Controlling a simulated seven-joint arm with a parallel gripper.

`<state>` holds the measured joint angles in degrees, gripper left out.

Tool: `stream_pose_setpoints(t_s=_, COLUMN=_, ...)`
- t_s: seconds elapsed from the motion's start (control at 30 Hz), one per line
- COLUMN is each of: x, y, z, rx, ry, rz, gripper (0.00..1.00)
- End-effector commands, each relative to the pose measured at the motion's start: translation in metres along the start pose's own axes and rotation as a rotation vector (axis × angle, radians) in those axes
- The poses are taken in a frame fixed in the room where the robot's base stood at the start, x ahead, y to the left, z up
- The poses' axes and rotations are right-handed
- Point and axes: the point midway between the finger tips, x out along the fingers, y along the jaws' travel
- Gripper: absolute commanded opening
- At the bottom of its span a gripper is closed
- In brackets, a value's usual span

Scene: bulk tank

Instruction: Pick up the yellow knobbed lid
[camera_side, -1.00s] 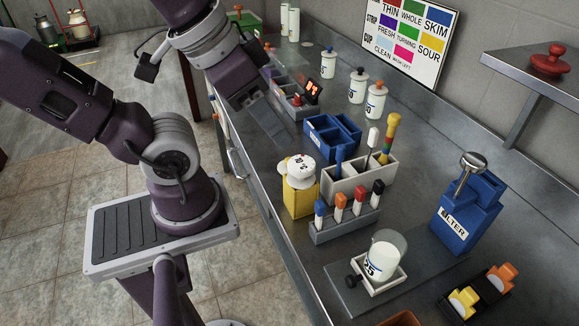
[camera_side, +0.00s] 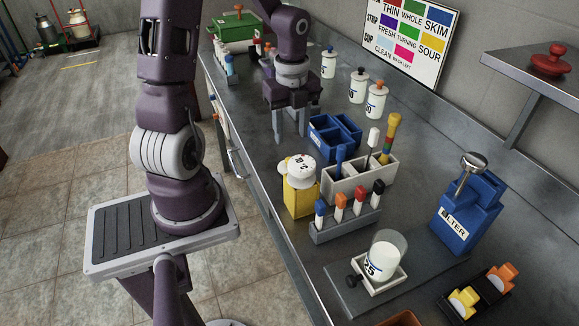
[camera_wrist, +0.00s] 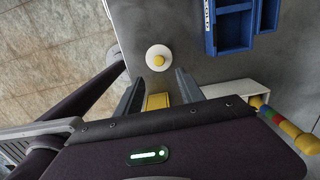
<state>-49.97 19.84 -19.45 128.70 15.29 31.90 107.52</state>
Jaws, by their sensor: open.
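The yellow knobbed lid (camera_wrist: 158,58) shows in the wrist view as a white disc with a yellow knob at its centre, on the grey counter. I cannot make it out in the side view. My gripper (camera_side: 290,138) is open and points down over the counter, beyond the yellow box. In the wrist view its two fingers (camera_wrist: 156,76) reach up from below, apart, with the lid just ahead of the gap and nothing held. How high the fingertips are above the lid is unclear.
A blue divided bin (camera_side: 335,135) stands close right of my gripper. A yellow box with white caps (camera_side: 301,195) and a white rack with upright tools (camera_side: 370,180) stand nearer the camera. White jars (camera_side: 376,101) stand behind. The counter edge is close on the left.

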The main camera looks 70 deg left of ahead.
Motion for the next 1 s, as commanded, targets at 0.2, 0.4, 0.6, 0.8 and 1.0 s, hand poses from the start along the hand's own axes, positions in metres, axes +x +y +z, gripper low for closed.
stream_pose_setpoints(t_s=0.2, x=0.03, y=0.0, z=0.008, rx=0.113, ry=0.04, rz=0.008, gripper=0.46)
stream_pose_setpoints(t_s=0.4, x=0.065, y=0.0, z=0.008, rx=0.11, ry=0.04, rz=0.011, gripper=0.46)
stream_pose_setpoints(t_s=0.6, x=0.087, y=0.0, z=0.008, rx=0.107, ry=0.038, rz=0.008, gripper=0.46)
stream_pose_setpoints(t_s=0.8, x=0.087, y=0.0, z=0.008, rx=0.106, ry=0.037, rz=0.007, gripper=0.4)
stream_pose_setpoints(t_s=1.0, x=0.087, y=0.0, z=0.008, rx=0.106, ry=0.037, rz=0.007, gripper=0.0)
